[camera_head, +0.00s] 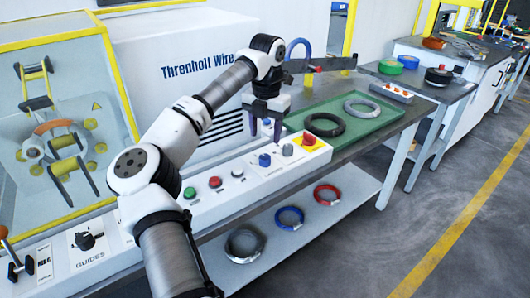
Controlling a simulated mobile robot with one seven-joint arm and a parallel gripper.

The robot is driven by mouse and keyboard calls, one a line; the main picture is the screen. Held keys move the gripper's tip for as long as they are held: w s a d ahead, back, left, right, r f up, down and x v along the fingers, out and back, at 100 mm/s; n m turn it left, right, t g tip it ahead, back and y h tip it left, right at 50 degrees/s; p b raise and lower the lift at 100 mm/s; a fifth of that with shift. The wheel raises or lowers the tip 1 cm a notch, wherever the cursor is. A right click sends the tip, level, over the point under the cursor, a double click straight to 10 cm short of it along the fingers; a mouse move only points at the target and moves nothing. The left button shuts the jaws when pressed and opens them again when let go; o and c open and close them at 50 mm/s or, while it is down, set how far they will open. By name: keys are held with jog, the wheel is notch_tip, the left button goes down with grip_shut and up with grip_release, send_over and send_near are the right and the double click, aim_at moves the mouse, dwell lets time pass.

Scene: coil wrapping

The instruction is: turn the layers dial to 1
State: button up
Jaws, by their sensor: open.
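My gripper (265,131) points down with its two dark fingers apart, empty, above the back edge of the white control panel (232,190). A blue knob (264,160) stands on the panel just below the gripper in the picture, apart from the fingers. A grey knob (287,150) is to its right. Small lettering beneath these knobs seems to read "LAYERS", but I cannot tell for sure which knob it names. The dial numbers and the pointer setting are too small to read.
A red stop button (309,138) on yellow is right of the knobs. Green (190,193) and red (215,182) buttons sit left. A green tray (345,132) with dark and grey coils lies behind. A black guides dial (84,240) is far left. Coils lie on the lower shelf (300,233).

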aim_at(265, 156)
notch_tip(265, 156, down, 8)
jog(key=shift+r+p, duration=0.2)
jog(key=shift+p, duration=0.15)
jog(key=shift+c, duration=0.4)
jog(key=c, duration=0.9)
jog(key=shift+n, duration=0.3)
jog(key=n+b, duration=0.1)
jog(key=n, duration=0.4)
jog(key=shift+n, duration=0.3)
jog(key=n, duration=0.5)
jog(key=shift+w+r+n+b, duration=0.1)
jog(key=shift+n+b, duration=0.2)
jog(key=shift+b, duration=0.05)
